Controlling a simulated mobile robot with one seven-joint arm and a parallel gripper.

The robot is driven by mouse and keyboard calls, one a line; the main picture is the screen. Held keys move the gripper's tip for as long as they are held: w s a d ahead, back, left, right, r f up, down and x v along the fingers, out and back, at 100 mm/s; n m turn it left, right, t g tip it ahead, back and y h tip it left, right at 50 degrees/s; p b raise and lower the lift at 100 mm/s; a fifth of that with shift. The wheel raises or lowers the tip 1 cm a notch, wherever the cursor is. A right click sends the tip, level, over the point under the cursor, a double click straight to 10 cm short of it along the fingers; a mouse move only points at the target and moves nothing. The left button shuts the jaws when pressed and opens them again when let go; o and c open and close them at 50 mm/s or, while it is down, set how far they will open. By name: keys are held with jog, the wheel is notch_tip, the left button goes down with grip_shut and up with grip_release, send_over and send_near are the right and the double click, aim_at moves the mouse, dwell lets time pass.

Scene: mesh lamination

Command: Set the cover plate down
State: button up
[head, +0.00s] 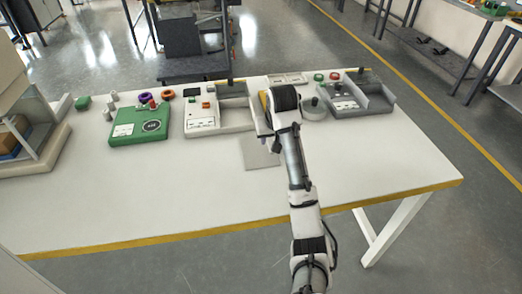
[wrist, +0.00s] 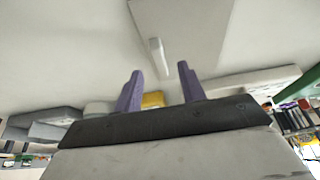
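The cover plate, a thin light-grey square (head: 261,152), appears to lie flat on the white table, just left of my forearm. In the wrist view the plate (wrist: 195,30) fills the upper middle, and a small pale upright handle (wrist: 158,55) stands at its corner side. My gripper (wrist: 160,76) has two purple fingers spread apart with nothing between them. The handle shows just beyond the fingertips, roughly in line with the gap, apart from both fingers. In the head view my wrist hides the fingers.
Along the table's back stand a green device (head: 138,128), a white station with a tray (head: 203,120), and a grey station (head: 350,102) at right. A clear-sided case (head: 38,125) stands at the left. The front of the white table (head: 150,195) is bare.

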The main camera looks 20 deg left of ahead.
aim_at(271, 143)
jog(key=x, duration=0.3)
jog(key=shift+f, duration=0.15)
jog(key=shift+c, duration=0.3)
grip_shut()
notch_tip(271, 143, up, 20)
jog(key=p, duration=0.3)
